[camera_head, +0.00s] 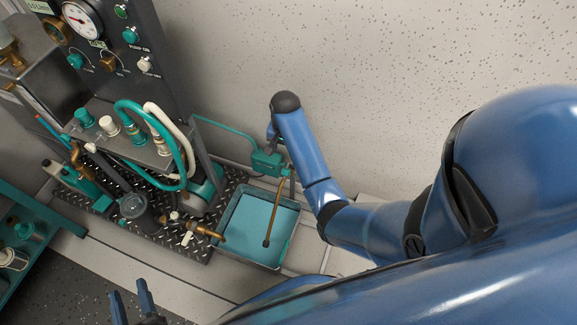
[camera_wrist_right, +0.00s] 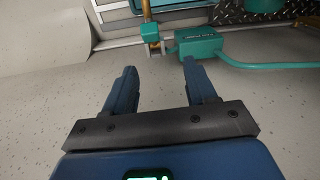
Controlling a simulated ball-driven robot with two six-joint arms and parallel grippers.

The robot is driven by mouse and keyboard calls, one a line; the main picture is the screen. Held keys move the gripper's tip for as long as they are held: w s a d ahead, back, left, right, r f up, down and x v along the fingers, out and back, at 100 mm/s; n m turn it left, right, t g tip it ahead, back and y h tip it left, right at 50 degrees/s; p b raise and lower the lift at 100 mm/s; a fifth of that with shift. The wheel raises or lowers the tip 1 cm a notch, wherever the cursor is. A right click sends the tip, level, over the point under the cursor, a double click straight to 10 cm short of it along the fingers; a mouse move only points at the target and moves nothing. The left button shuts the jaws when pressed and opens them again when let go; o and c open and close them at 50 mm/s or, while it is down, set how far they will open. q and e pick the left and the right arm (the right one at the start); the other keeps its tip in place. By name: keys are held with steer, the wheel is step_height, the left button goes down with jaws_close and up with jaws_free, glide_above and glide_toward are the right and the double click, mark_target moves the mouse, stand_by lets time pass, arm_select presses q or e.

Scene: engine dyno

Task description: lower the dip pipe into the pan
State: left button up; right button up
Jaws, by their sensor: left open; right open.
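The dip pipe (camera_head: 275,212) is a thin brass tube with a dark round end. It slants down from beside a teal pump box (camera_head: 266,163) and shows over the teal pan (camera_head: 240,213); I cannot tell its height above the pan floor. My right gripper (camera_wrist_right: 159,66) is open and empty. In its wrist view the teal pump box (camera_wrist_right: 199,43) and a small teal block (camera_wrist_right: 149,31) on a brass upright lie beyond the fingertips. In the head view my right arm mostly hides that gripper. My left gripper (camera_head: 129,291) is open and empty at the lower left.
A gauge panel (camera_head: 100,45) and a hose block with teal and white hoses (camera_head: 150,145) stand left of the pan. A brass valve (camera_head: 205,231) reaches the pan's left rim. A teal shelf (camera_head: 30,225) is far left. Bare floor lies behind.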

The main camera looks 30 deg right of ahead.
mark_target(286, 169)
steer(key=shift+m+g, duration=0.3)
steer(key=shift+g, duration=0.1)
steer(key=f+b, duration=0.1)
steer(key=f, duration=0.2)
steer(key=s+f+b, duration=0.1)
steer(key=f+b, duration=0.1)
steer(key=f, duration=0.2)
steer(key=f+b, duration=0.1)
steer(key=f, duration=0.2)
steer(key=shift+s+a+f+b, duration=0.1)
steer(key=shift+s+f+b, duration=0.1)
steer(key=shift+f+b, duration=0.15)
steer(key=shift+c, duration=0.3)
jaws_close()
